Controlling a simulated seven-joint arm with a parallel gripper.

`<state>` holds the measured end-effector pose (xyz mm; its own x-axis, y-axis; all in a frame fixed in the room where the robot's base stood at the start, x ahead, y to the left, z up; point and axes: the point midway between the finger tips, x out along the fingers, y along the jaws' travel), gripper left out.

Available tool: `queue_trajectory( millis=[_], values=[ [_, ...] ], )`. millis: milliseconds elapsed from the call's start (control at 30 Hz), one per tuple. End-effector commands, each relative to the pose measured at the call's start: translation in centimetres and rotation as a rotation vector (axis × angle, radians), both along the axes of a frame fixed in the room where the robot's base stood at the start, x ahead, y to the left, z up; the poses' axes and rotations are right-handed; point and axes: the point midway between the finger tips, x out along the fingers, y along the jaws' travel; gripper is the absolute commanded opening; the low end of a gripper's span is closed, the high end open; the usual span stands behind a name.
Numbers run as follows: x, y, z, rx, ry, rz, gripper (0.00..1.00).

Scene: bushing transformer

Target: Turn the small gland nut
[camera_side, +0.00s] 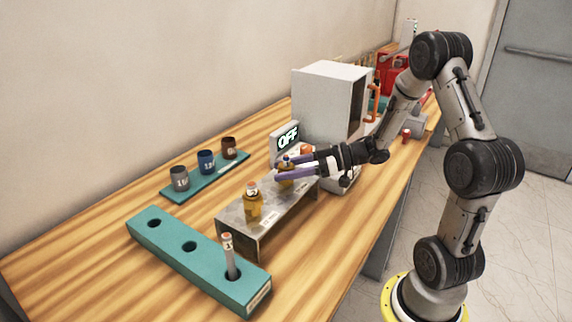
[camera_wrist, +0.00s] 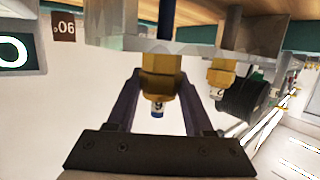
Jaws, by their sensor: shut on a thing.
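A grey metal stand (camera_side: 265,221) on the wooden bench carries brass gland nuts. The near brass nut (camera_side: 252,206) has an orange-topped, numbered piece and stands clear of my gripper. Farther along, another brass nut (camera_side: 286,181) with a blue top sits between the purple fingers of my gripper (camera_side: 277,171), which reaches in from the right. In the wrist view the held brass nut (camera_wrist: 161,68) lies between the fingertips, with a numbered cylinder projecting from it. Another brass nut (camera_wrist: 220,75) is just to its right. The fingers partly cover the held nut's sides.
A teal block (camera_side: 190,262) with holes holds one numbered rod (camera_side: 230,254). A teal tray (camera_side: 205,182) bears three dark cups. Bare bench lies at the front left.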

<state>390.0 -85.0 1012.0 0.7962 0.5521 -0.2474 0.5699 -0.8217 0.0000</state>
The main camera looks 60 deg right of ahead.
Motion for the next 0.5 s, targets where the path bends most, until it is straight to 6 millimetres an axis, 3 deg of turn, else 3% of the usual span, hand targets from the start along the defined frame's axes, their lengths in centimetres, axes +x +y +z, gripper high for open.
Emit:
queue_trajectory(
  millis=[167, 500],
  values=[
    [0.02, -0.09, -0.01, -0.001, -0.001, 0.103, 0.00],
    [0.03, -0.08, 0.00, 0.000, -0.001, 0.131, 0.00]
  ],
)
